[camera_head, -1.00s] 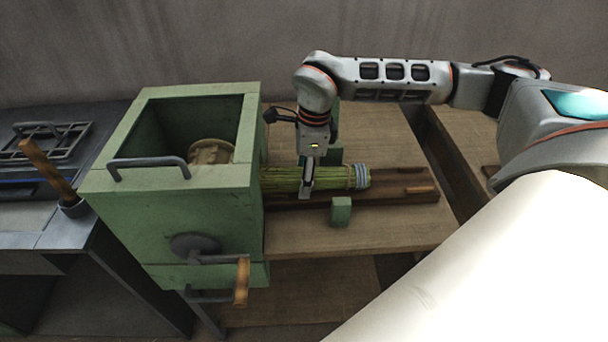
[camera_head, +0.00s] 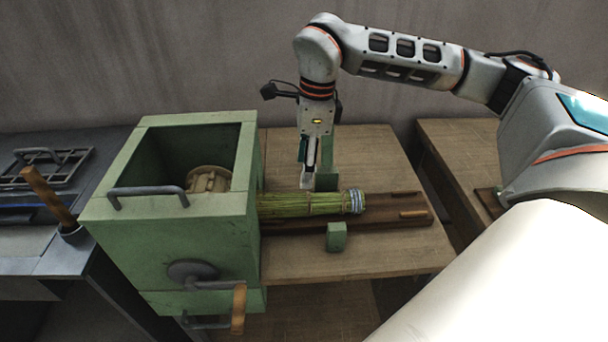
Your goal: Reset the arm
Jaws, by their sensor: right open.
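My right arm comes in from the right and bends down over the wooden table. My right gripper (camera_head: 308,184) points down, open and empty, just above and behind the broom bundle. The bundle (camera_head: 290,205) of green straw lies flat on a dark wooden board (camera_head: 390,217). Its right end has a blue and white binding (camera_head: 355,201), and its left end meets the green machine box (camera_head: 200,245). My left gripper is not in view.
The green box has an open top, a grey handle (camera_head: 148,190) and a crank with a wooden grip (camera_head: 239,309). A green block (camera_head: 336,237) stands in front of the board. A dark bench (camera_head: 30,240) with a wooden-handled tool (camera_head: 48,197) is at left.

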